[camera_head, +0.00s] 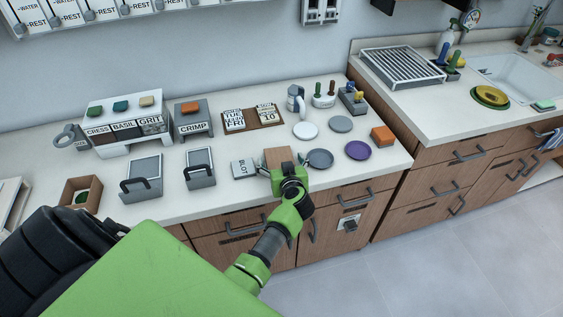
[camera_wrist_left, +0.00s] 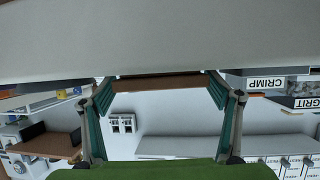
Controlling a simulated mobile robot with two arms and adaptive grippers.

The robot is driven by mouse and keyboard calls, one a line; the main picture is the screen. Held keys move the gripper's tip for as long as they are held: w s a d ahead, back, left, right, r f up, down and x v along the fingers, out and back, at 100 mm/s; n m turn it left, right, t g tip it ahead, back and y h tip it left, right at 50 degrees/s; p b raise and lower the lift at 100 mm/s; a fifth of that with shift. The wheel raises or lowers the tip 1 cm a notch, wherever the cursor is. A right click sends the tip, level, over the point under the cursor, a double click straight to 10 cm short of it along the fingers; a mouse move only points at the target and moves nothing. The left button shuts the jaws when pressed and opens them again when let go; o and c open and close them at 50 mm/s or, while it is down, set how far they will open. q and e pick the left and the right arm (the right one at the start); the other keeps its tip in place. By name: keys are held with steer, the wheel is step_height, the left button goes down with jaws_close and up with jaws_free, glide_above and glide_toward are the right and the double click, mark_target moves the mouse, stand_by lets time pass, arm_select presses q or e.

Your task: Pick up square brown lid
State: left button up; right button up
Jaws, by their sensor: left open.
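The square brown lid (camera_head: 278,156) lies near the front of the white counter, between a small block marked SLOT and a grey disc. My left gripper (camera_head: 286,172) is at its front side and covers part of it. In the left wrist view, which is upside down, the two teal-lined fingers (camera_wrist_left: 162,92) stand wide apart. A brown strip (camera_wrist_left: 165,83), likely the lid seen edge-on, spans the gap between them. I cannot tell whether the fingers touch it. My right gripper is not in view.
The SLOT block (camera_head: 243,168) is close on the left. A grey disc (camera_head: 320,159) and a purple disc (camera_head: 357,150) lie on the right. Grey stands (camera_head: 200,175) are further left. A brown calendar board (camera_head: 265,122) is behind. Cabinets drop below the counter's front edge.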

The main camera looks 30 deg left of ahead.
arm_select(q)
steer(key=shift+s+r, duration=0.15)
steer(key=shift+c, duration=0.4)
steer(key=c, duration=1)
